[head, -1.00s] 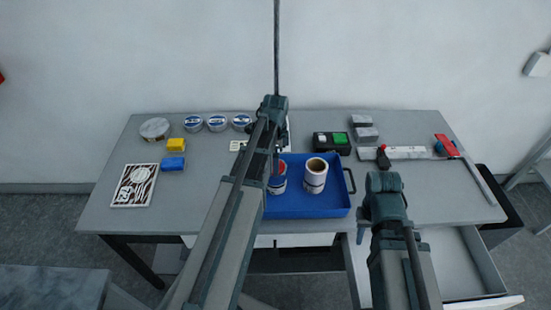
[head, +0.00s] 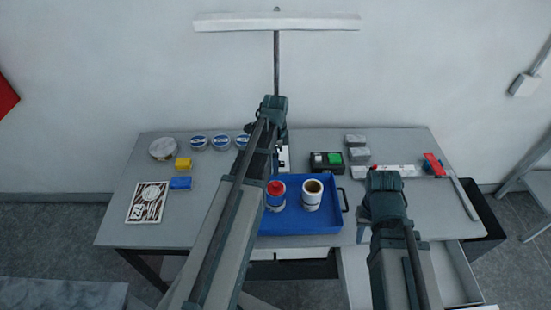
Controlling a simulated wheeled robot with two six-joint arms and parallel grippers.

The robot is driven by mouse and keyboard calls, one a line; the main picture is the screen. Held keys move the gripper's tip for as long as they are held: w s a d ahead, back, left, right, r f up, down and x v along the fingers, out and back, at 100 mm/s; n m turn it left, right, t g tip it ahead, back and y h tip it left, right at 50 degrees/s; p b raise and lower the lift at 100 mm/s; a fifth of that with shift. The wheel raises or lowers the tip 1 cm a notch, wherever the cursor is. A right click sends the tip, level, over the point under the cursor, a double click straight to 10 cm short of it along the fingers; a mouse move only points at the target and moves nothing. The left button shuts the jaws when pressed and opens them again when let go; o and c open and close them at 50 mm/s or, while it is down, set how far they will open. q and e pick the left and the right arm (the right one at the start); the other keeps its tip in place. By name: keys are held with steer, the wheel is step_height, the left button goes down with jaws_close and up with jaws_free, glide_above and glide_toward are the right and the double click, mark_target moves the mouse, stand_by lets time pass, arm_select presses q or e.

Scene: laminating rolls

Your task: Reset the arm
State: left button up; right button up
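My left arm comes in from the lower left and bends at a dark joint over the back of the table; its gripper is hidden behind the arm or too unclear to make out. My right arm rises from the lower right to a dark joint at the table's front right. A small grey part of my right gripper (head: 362,230) shows beside it, by the table's front edge; its opening cannot be made out. In the blue tray (head: 300,229) stand a red-topped roll (head: 275,196) and a white roll with a brown core (head: 312,196). Both are upright.
Round tins (head: 198,143), a yellow block (head: 183,164), a blue block (head: 180,183) and a patterned card (head: 148,202) lie at left. A black box with a green button (head: 327,161), grey blocks (head: 357,147) and a red-handled tool (head: 432,164) are at right. A drawer (head: 458,270) stands open.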

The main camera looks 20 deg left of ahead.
arm_select(q)
steer(key=s+d+f+n+b, duration=0.4)
steer(key=s+d, duration=0.4)
steer(key=d, duration=0.3)
steer(key=s+d+f+n+y+b, duration=0.1)
steer(key=s+d+f+n+b, duration=0.4)
steer(key=d, duration=0.6)
steer(key=s, duration=0.2)
steer(key=shift+s+d+f, duration=0.15)
steer(key=shift+s+d, duration=0.05)
steer(key=shift+s, duration=0.2)
